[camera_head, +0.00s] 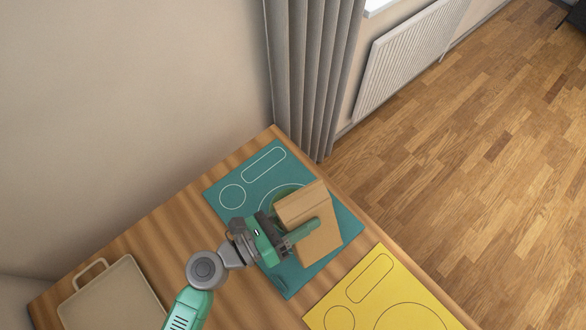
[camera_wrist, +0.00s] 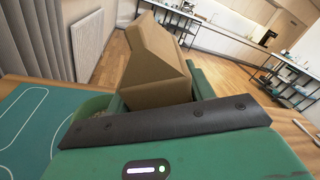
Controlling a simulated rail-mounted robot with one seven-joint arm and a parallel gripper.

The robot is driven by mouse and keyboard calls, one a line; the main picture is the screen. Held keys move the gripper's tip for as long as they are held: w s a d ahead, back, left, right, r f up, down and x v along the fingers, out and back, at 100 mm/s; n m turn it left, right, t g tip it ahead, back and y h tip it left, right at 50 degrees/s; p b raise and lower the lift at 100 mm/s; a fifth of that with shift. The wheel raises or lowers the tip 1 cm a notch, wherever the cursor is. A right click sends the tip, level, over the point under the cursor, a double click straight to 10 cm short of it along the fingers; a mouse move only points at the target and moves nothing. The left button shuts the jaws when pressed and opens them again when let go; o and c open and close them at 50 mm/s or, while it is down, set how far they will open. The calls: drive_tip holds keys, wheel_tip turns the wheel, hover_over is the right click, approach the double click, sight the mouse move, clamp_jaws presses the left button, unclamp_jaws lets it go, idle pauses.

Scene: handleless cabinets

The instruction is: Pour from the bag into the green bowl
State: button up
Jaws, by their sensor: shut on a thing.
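A brown paper bag (camera_head: 316,222) is in my gripper (camera_head: 292,238), tilted well over on its side above the teal mat. A rounded green edge, apparently the green bowl (camera_wrist: 95,106), shows just left of the bag. In the head view the bag and gripper cover most of that spot. Whether anything is flowing out cannot be seen.
The teal mat (camera_head: 236,180) with white outlines lies on the wooden counter. A yellow mat (camera_head: 350,292) lies to its right, with no objects on its visible part. A beige tray (camera_head: 112,292) with a handle is at the lower left. A grey curtain (camera_head: 310,75) hangs behind the counter's far corner.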

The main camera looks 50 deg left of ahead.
drive_tip(key=shift+d+f+n+b, duration=0.2)
drive_tip(key=shift+f+n+b, duration=0.65)
drive_tip(key=shift+f+n, duration=0.9)
drive_tip(key=shift+d+p, duration=0.1)
drive_tip(key=shift+p, duration=0.35)
drive_tip(key=shift+d+r+n+p, duration=0.15)
drive_tip(key=shift+r+n+p, duration=0.1)
drive_tip(key=shift+n+p, duration=0.75)
drive_tip(key=shift+f+n, duration=0.1)
drive_tip(key=shift+n, duration=0.15)
drive_tip(key=shift+f+n, duration=0.3)
drive_tip(key=shift+n, duration=0.8)
drive_tip(key=shift+r+n+p, duration=0.45)
drive_tip(key=shift+n+p, duration=0.45)
drive_tip(key=shift+p, duration=0.05)
idle(1.3)
drive_tip(key=shift+f+n+p, duration=0.2)
drive_tip(key=shift+n+p, duration=0.15)
drive_tip(key=shift+n, duration=0.05)
idle(0.8)
